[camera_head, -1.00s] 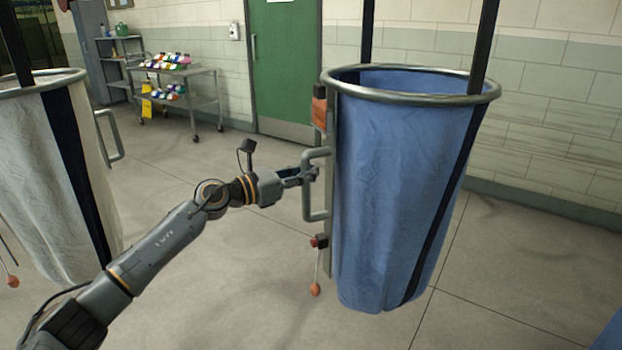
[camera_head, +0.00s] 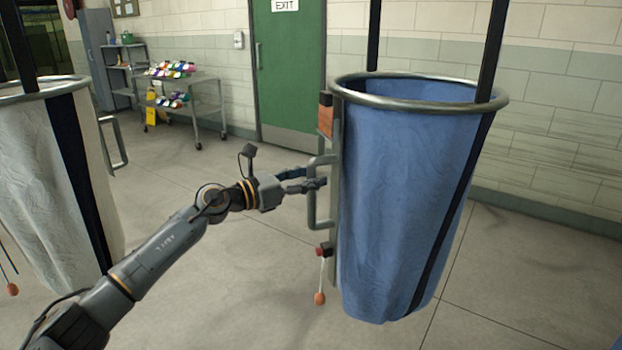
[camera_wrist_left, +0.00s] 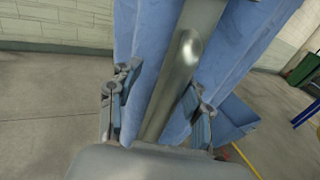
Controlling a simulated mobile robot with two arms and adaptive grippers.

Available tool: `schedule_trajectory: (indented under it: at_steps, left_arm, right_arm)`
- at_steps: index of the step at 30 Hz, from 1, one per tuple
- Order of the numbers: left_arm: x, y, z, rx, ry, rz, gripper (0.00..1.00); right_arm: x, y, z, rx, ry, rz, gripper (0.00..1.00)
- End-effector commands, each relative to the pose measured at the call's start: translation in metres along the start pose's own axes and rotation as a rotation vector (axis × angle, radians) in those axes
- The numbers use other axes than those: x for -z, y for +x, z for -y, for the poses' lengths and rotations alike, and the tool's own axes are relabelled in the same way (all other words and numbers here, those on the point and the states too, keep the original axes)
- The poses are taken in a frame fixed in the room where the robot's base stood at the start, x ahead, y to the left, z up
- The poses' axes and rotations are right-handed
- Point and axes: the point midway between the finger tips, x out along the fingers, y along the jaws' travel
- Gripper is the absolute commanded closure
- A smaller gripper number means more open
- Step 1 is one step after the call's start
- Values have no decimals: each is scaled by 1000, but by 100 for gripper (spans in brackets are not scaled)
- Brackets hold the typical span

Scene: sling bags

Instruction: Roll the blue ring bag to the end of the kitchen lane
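The blue ring bag (camera_head: 400,195) hangs from a round metal ring (camera_head: 420,100) at right of centre in the head view. A grey loop handle (camera_head: 313,200) sits on its left side, below an orange block (camera_head: 326,118). My left gripper (camera_head: 318,180) is at this handle. In the left wrist view, the gripper's fingers (camera_wrist_left: 160,105) are spread, with a grey bar (camera_wrist_left: 185,55) between them and visible gaps. The blue cloth shows behind the bar. Where the fingertips overlap the handle, contact is hard to tell. My right gripper is not in view.
A white ring bag (camera_head: 45,190) stands at the left, near my left arm. A cart (camera_head: 205,98) with colourful items stands at the back, beside a green exit door (camera_head: 288,75). A tiled wall (camera_head: 560,120) runs behind the blue bag. Floor between the bags is clear.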

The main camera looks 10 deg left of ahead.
Motion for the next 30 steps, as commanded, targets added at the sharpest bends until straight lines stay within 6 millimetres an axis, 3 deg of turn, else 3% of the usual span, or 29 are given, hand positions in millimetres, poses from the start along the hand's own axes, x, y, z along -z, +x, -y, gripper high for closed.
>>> schedule_trajectory:
  at_steps: [10, 14, 24, 30]
  left_arm:
    - [0, -2, -1, -3, 0, 1, 57]
    - [1, -12, -1, -3, 0, -1, 57]
    - [2, -82, -1, -4, 0, -5, 57]
    - [1, -112, -1, -3, -1, -3, 57]
  right_arm:
    - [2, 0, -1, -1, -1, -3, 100]
    - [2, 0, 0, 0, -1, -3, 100]
    - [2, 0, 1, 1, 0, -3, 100]
    - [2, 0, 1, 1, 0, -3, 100]
